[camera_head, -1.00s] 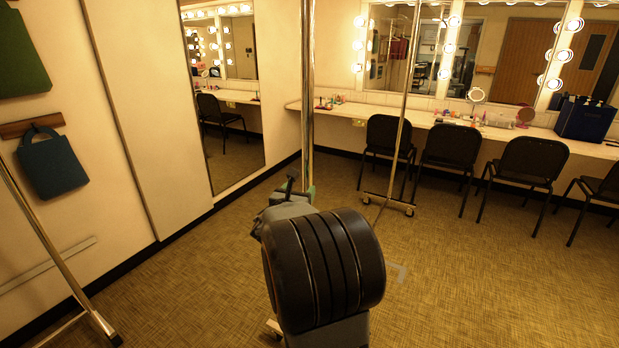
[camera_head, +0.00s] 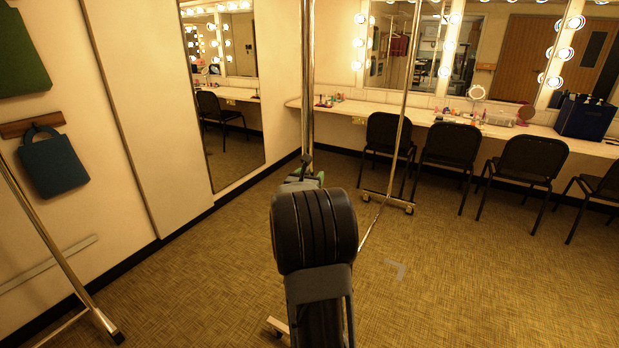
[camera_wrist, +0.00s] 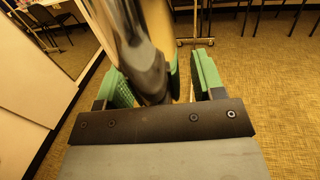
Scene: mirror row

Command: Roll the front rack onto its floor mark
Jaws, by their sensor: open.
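The front rack (camera_head: 307,75) is a tall chrome frame with a near post, a far post and a low base on casters. The far post stands before the chairs. The near post's lower part is hidden behind my arm in the head view. My gripper (camera_head: 306,176) is at that near post. In the wrist view the post (camera_wrist: 146,50) passes between the green finger pads of my gripper (camera_wrist: 162,82). The pads stand apart, with a gap on the right side of the post. The floor mark (camera_head: 396,270) is a grey corner on the carpet, right of the rack's base.
Another chrome rack (camera_head: 58,245) stands at the left by the wall. Black chairs (camera_head: 450,145) line the counter (camera_head: 350,108) at the back. A tall mirror (camera_head: 232,125) is on the left wall. The carpet at right front is clear.

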